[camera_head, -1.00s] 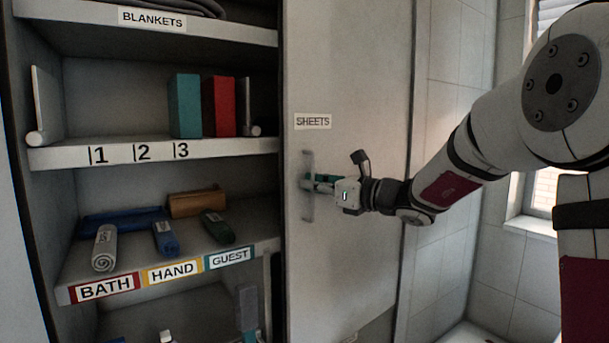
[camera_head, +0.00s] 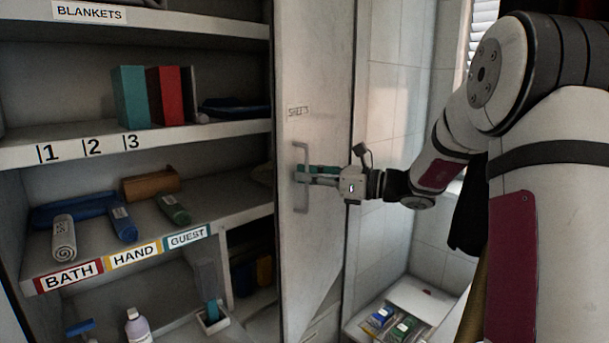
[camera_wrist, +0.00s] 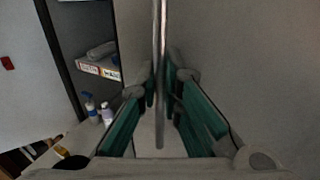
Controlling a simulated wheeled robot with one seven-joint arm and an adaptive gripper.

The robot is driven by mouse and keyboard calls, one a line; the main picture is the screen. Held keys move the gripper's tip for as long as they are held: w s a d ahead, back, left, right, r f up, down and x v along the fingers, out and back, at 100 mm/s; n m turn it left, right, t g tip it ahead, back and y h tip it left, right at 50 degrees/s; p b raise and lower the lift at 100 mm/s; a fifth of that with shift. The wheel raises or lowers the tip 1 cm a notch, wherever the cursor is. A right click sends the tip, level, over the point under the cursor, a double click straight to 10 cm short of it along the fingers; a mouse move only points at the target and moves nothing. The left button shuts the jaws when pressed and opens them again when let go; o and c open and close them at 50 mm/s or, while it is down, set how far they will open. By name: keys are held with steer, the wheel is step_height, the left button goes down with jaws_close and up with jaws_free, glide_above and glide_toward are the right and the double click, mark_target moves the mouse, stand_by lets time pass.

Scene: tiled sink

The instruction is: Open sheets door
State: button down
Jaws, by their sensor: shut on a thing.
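The sheets door (camera_head: 313,245) is a grey panel with a "SHEETS" label near its top. It stands partly open in the head view, turned at an angle to the shelves. Its vertical bar handle (camera_head: 302,178) is on the door's face. My gripper (camera_head: 312,176) reaches the handle from the right and is shut on it. In the wrist view the handle bar (camera_wrist: 160,60) runs upright between the teal-padded fingers of my gripper (camera_wrist: 160,88). The exact finger contact is partly hidden in the head view.
Left of the door are open shelves with books (camera_head: 168,95), rolled towels (camera_head: 122,223) and a "BATH, HAND, GUEST" shelf edge (camera_head: 122,258). A lower compartment (camera_head: 252,275) shows beside the door. An open box with colored items (camera_head: 398,318) sits low right of the door.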

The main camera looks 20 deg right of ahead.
mark_target(293, 130)
steer(key=c, duration=2)
jaws_free()
step_height(293, 130, up, 10)
steer(key=shift+c, duration=0.3)
